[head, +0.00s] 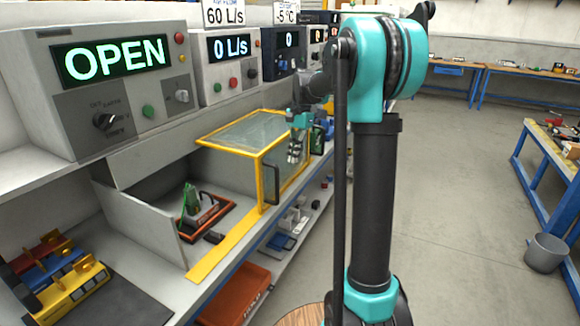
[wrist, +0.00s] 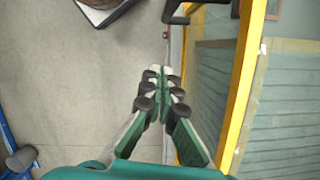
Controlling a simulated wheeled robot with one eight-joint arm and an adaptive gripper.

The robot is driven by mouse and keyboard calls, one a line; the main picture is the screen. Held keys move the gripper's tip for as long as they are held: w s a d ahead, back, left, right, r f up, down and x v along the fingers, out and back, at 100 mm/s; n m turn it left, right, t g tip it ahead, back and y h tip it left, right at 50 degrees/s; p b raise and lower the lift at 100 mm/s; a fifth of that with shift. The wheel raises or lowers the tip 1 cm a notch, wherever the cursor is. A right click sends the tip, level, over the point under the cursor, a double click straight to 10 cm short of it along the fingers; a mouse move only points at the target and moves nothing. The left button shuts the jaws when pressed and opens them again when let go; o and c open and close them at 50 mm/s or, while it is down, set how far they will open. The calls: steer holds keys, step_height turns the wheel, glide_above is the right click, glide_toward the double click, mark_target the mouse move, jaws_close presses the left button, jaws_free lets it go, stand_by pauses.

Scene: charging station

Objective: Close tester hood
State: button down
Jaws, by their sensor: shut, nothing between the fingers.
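The tester hood (head: 258,160) is a clear box with a yellow frame, standing over the right part of the bench bay in the head view. A dark handle (head: 271,185) is on its near end. To its left, the fixture with a green clip (head: 190,200) is uncovered. The display (head: 115,58) reads OPEN. My gripper (head: 294,152) is beside the hood's right side, fingers together and empty. In the wrist view, my shut fingers (wrist: 162,82) point along the yellow frame (wrist: 243,80), just left of it. Whether they touch it, I cannot tell.
A yellow rail strip (head: 222,245) runs along the bench edge. Coloured blocks (head: 60,280) sit at lower left. An orange bin (head: 235,295) is on the shelf below. The floor (head: 450,200) on the right is clear up to a grey bucket (head: 546,253) and blue benches.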

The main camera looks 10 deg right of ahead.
steer(key=s+a+f, duration=0.4)
steer(key=f, duration=0.4)
steer(key=shift+a+f, duration=0.2)
steer(key=shift+a, duration=0.05)
steer(key=shift+s, duration=0.15)
steer(key=s+a, duration=0.9)
steer(key=s, duration=0.4)
steer(key=s+a, duration=1)
steer(key=s, duration=0.3)
steer(key=shift+s+a, duration=0.15)
steer(key=shift+s, duration=0.1)
